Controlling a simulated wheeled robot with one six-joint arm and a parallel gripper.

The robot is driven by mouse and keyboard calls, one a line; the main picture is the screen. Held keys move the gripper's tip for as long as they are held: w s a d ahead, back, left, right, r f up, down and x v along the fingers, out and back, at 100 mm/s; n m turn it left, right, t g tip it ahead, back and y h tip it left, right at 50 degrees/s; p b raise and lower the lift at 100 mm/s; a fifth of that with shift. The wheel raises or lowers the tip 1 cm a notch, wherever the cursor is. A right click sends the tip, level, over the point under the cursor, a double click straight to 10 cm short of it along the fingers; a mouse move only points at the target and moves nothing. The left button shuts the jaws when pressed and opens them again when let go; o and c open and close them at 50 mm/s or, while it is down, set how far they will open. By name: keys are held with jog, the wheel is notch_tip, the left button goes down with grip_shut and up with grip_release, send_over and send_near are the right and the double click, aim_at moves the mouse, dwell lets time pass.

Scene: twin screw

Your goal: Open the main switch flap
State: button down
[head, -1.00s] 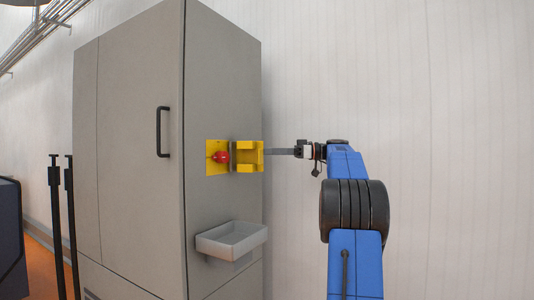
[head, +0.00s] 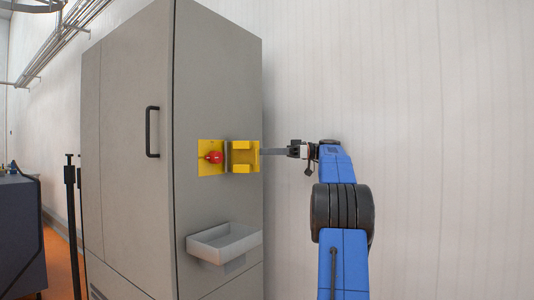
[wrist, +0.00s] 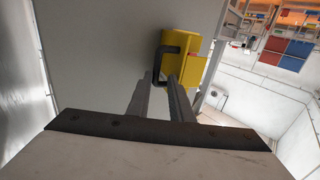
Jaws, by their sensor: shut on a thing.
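The yellow main switch flap (head: 243,145) stands swung out to the right on the cabinet's side face, seen in the head view. It also shows in the wrist view (wrist: 182,68). Left of it, the red switch knob (head: 214,157) is uncovered on its yellow back plate (head: 204,147). My gripper (head: 262,152) reaches the flap's outer side from the right. In the wrist view my gripper (wrist: 160,76) has its two long fingers at the flap's black handle (wrist: 167,50) and is shut on it. The exact contact at the fingertips is hard to see.
The tall grey cabinet (head: 135,200) has a black door handle (head: 152,132) on its front. A grey tray (head: 225,243) juts from its side below the switch. Dark posts (head: 70,190) stand at the left. The pale wall is behind my arm, with free room to the right.

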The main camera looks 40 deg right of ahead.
jog(key=c, duration=1.8)
grip_release()
jog(key=shift+w+a, duration=0.15)
jog(key=shift+a, duration=0.45)
jog(key=shift+c, duration=0.2)
jog(key=shift+r, duration=0.1)
notch_tip(320, 180, up, 10)
jog(key=d, duration=0.1)
jog(key=shift+f, duration=0.2)
